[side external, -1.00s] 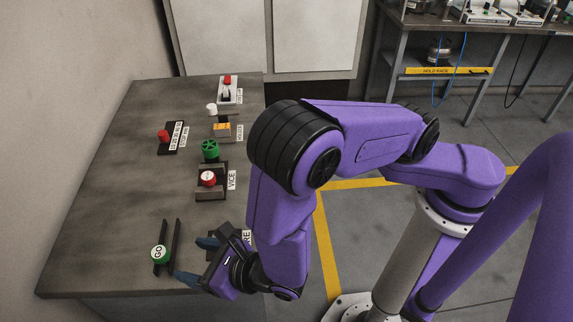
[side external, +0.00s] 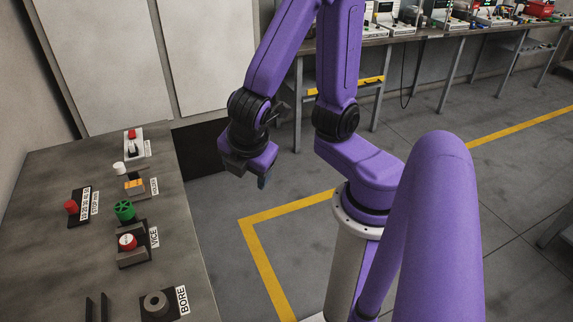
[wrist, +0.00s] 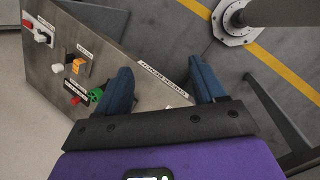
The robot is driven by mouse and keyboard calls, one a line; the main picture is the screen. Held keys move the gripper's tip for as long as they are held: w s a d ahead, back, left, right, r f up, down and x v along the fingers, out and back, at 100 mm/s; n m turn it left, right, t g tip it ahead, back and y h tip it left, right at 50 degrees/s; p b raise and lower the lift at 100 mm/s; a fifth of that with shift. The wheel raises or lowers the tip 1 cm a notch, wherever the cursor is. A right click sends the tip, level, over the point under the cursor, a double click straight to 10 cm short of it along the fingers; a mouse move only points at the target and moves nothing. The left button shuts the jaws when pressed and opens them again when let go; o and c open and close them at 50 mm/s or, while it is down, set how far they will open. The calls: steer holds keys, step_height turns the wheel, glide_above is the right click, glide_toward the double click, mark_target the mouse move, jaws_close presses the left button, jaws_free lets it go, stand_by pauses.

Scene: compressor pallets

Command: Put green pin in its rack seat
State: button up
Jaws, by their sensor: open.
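My gripper (side external: 250,172) hangs off the right side of the bench, above the floor, apart from everything. In the wrist view its two blue fingers are spread, with nothing between them (wrist: 162,66). I cannot make out a green pin for certain. A green, spoked round piece (side external: 124,210) stands on the bench just behind the vice (side external: 132,248); it also shows beside the left finger in the wrist view (wrist: 95,95). I cannot tell whether it is the pin. I cannot pick out the rack seat.
The bench (side external: 50,245) holds a red-topped vice, a grey ring piece at the BORE label (side external: 156,304), an orange block (side external: 134,184), a white cap (side external: 119,168) and red buttons. Equipment benches line the back; open floor lies between.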

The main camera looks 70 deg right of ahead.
steer(key=s+d+r+m+g+y, duration=0.1)
steer(key=s+m+y, duration=0.3)
steer(key=s, duration=0.4)
steer(key=shift+s+r+g, duration=0.2)
steer(key=shift+r+g, duration=0.6)
steer(key=shift+g, duration=0.1)
